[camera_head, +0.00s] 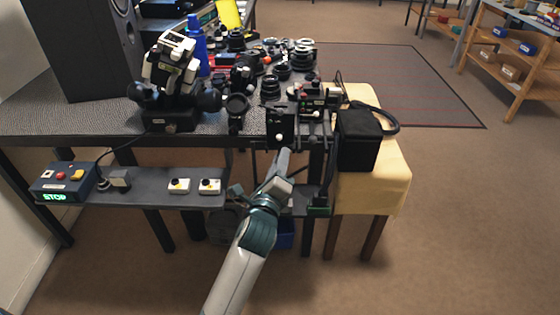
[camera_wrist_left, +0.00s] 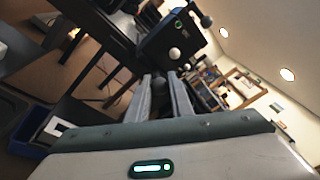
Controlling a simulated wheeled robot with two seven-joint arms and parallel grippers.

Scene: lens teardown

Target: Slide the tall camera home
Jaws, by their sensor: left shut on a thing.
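The black block-shaped body that I take to be the tall camera (camera_head: 281,124) stands at the table's front right edge, with a pale round knob on its near face. My left gripper (camera_head: 284,152) reaches it from below and in front, its fingers at the lower edge of the body. The left wrist view shows the camera (camera_wrist_left: 163,40) tilted, with the pale knob just beyond my fingertips (camera_wrist_left: 165,78). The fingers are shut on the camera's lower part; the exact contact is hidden. My right gripper is not in view.
Lenses (camera_head: 270,87) and other camera parts crowd the dark table (camera_head: 70,118) behind. A black box (camera_head: 357,140) with a thick cable stands on a yellow-covered stool (camera_head: 395,180) at right. A lower shelf (camera_head: 140,190) holds a control box (camera_head: 62,181) reading STOP.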

